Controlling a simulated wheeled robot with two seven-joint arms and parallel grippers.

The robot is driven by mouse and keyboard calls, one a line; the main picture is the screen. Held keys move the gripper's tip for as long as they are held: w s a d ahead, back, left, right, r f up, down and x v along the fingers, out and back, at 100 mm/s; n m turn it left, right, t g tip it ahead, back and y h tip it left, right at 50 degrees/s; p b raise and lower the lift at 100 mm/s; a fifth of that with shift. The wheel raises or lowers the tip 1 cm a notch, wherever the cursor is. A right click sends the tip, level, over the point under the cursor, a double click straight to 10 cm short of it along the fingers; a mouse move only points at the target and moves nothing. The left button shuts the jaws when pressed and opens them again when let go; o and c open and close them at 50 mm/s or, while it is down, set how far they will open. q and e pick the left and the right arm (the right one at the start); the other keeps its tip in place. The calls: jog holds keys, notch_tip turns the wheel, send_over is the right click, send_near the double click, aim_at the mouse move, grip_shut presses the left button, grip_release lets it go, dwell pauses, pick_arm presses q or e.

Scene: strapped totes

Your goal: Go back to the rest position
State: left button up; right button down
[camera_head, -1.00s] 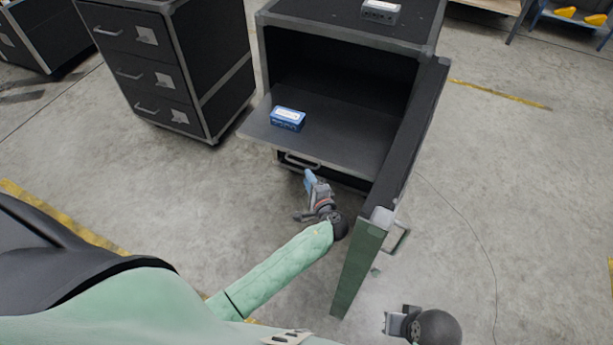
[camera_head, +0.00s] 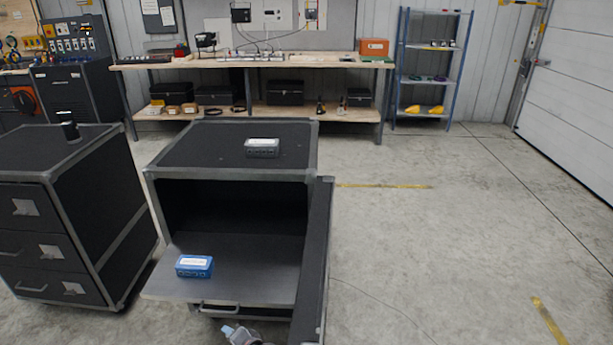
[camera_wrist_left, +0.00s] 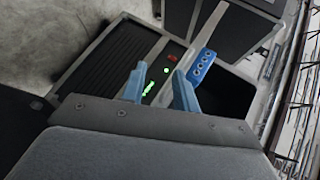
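My left gripper (camera_head: 240,335) shows at the bottom edge of the head view, just in front of the pulled-out shelf of the open cabinet. In the left wrist view its two blue fingers (camera_wrist_left: 160,88) stand apart with nothing held between them. A blue box (camera_head: 195,266) with a white label lies on the shelf (camera_head: 245,285), and it also shows beyond the fingers in the left wrist view (camera_wrist_left: 202,66). My right gripper is outside both current views.
The open cabinet (camera_head: 180,160) has a grey box (camera_head: 262,147) on top. Its door (camera_head: 316,250) stands open on the right. A drawer cabinet (camera_head: 110,200) stands at left. A workbench (camera_head: 230,62) and blue shelf rack (camera_head: 450,80) line the back. Floor at right is clear.

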pick_arm(q)
jog(key=s+d+r+n+g+h, duration=0.2)
jog(key=s+d+r+h, duration=0.25)
jog(key=s, duration=0.35)
jog(key=s+d+r+n+g+h, duration=0.2)
jog(key=s+d+r+h, duration=0.3)
jog(key=s, duration=0.4)
jog(key=s+f+g+h, duration=0.1)
jog(key=s, duration=0.6)
jog(key=s+a+f+g+p, duration=0.1)
jog(key=s+f, duration=0.1)
jog(key=s, duration=0.5)
jog(key=shift+s+f+n+h, duration=0.25)
jog(key=shift+n+h, duration=0.05)
jog(key=shift+h, duration=0.05)
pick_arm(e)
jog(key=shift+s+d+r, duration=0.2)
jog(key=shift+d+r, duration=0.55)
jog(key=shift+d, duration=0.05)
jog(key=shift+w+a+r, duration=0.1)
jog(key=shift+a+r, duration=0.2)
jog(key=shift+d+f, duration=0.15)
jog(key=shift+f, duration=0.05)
